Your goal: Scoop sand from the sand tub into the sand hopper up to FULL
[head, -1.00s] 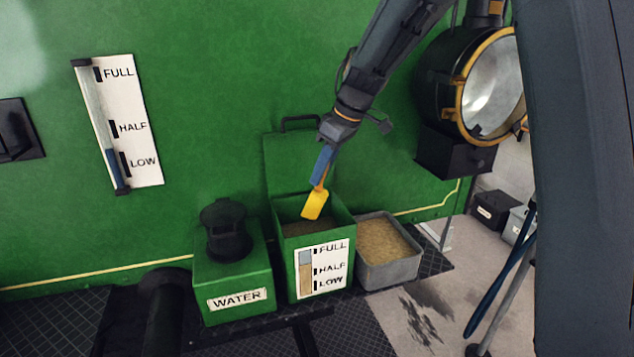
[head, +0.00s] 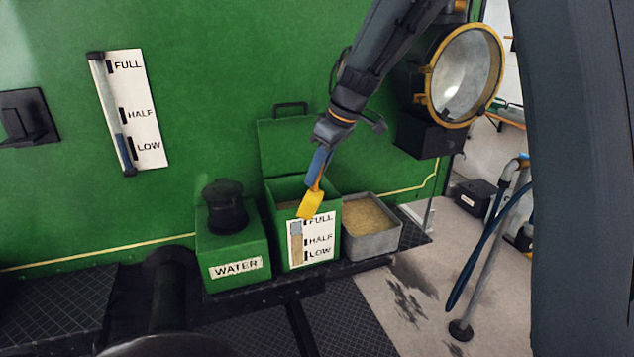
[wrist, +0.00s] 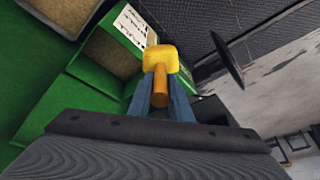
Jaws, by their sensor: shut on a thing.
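My gripper (head: 316,182) is shut on the orange handle of a yellow scoop (head: 311,204), which points downward. In the head view the scoop overlaps the front rim of the green sand hopper (head: 332,235); I cannot tell if it touches. The hopper's lid (head: 290,148) stands open and sand shows inside. Its gauge (head: 296,243) shows sand a little above HALF and below FULL. The grey sand tub (head: 372,246) with sand in it stands right of the hopper. The wrist view shows the scoop (wrist: 160,58) between blue fingers (wrist: 160,98), with no sand visible on it.
A green WATER box (head: 235,250) with a black cap (head: 226,205) stands left of the hopper. A large lamp (head: 462,75) hangs on the wall at right. A level gauge (head: 130,110) is on the green wall. A stand with a blue hose (head: 485,240) is at right.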

